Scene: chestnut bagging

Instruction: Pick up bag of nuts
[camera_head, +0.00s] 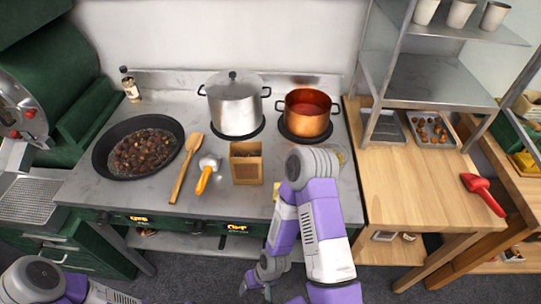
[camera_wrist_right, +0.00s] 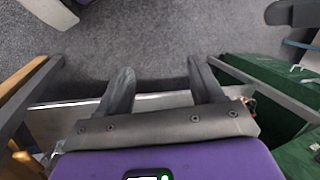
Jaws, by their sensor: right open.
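A small open-topped brown paper bag (camera_head: 246,168) stands upright on the metal stove counter; its contents look dark and are hard to make out. My right arm bends over the counter just right of the bag, with its forearm pointing down. My right gripper (camera_head: 256,286) hangs in front of the counter's front edge, well below the bag. In the right wrist view my right gripper (camera_wrist_right: 160,82) is open and empty above the grey floor. Only part of my left arm shows at the bottom left; its gripper is out of view.
A black pan of chestnuts (camera_head: 143,151), a wooden spatula (camera_head: 185,170) and an orange-handled scoop (camera_head: 206,174) lie left of the bag. A steel pot (camera_head: 235,106) and copper pot (camera_head: 306,117) stand behind. A wooden table (camera_head: 410,190) with a red scoop (camera_head: 482,192) is right.

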